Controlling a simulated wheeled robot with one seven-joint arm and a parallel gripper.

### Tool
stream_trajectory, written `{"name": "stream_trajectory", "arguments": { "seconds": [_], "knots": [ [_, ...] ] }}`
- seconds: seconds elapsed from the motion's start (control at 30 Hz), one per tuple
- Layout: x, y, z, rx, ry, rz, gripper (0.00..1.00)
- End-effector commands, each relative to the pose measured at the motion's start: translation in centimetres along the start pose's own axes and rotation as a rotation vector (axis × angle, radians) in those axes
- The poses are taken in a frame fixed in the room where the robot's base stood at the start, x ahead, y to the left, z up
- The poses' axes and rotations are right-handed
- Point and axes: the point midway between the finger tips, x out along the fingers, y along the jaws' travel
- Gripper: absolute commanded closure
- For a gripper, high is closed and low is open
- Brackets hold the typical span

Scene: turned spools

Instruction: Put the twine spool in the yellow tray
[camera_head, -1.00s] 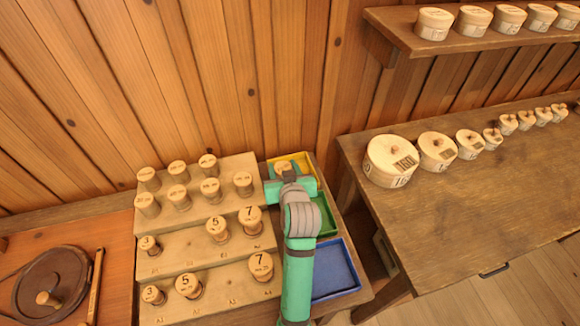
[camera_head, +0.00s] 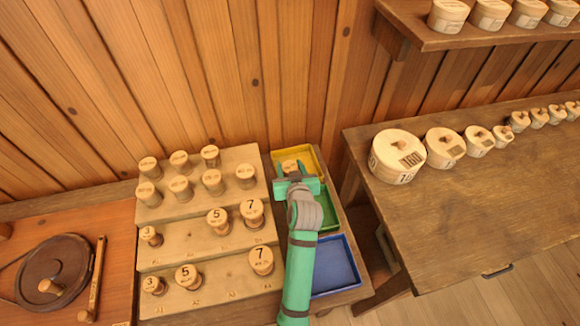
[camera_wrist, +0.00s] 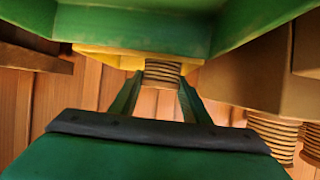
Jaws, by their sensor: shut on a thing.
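The twine spool (camera_head: 292,167) is pale wood on top with small lettering that I cannot read. In the wrist view its wound, striped side (camera_wrist: 162,72) shows between the two fingers. My gripper (camera_head: 291,171) is shut on it, at the yellow tray (camera_head: 310,156) at the back of the tray column. The spool is within the tray's outline in the head view. The yellow tray also shows at the top of the wrist view (camera_wrist: 100,55). I cannot tell whether the spool touches the tray floor. My gripper hides the tray's front part.
A stepped wooden rack (camera_head: 203,244) with several numbered spools stands just left of the trays. A green tray (camera_head: 327,214) and a blue tray (camera_head: 345,270) lie in front of the yellow one. A wooden wall rises behind. A table (camera_head: 480,205) with round boxes is at the right.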

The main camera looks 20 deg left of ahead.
Motion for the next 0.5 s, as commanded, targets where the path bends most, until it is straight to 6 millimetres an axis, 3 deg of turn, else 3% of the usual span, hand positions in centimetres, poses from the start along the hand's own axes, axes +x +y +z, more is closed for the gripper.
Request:
{"name": "stream_trajectory", "arguments": {
  "seconds": [0.17, 0.2, 0.27, 0.5],
  "knots": [
    [0.12, -0.01, 0.25, 0.000, 0.000, 0.000, 0.81],
    [0.12, -0.01, 0.24, 0.000, 0.000, 0.000, 0.50],
    [0.11, -0.01, 0.23, 0.000, 0.000, 0.000, 0.39],
    [0.11, -0.01, 0.22, 0.000, 0.000, 0.000, 0.39]
  ]
}}
